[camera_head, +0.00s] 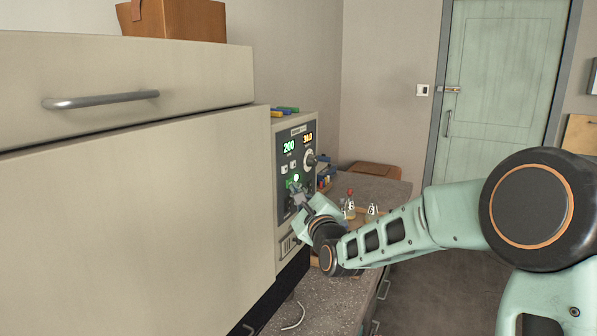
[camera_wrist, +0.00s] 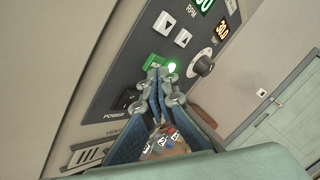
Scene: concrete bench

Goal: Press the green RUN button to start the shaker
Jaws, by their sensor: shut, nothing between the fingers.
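The shaker's dark control panel (camera_head: 284,150) stands at the end of the cream cabinet, with a lit green "200" display and an orange one. The green RUN button (camera_wrist: 151,62) is in the wrist view, partly covered by my fingertips. A bright green lamp (camera_wrist: 172,67) glows just right of it, and this lamp also shows in the head view (camera_head: 296,178). My gripper (camera_wrist: 161,75) is shut and empty, its tips at the lower right edge of the button. I cannot tell whether they touch it. The gripper (camera_head: 297,192) hides the lower panel in the head view.
Two arrow buttons (camera_wrist: 174,30) and a round knob (camera_wrist: 203,65) lie close to my fingertips. A black power switch (camera_wrist: 128,99) is below left. Flasks (camera_head: 372,210) stand on the speckled bench (camera_head: 388,187) behind my wrist. A cream cabinet (camera_head: 130,200) fills the left.

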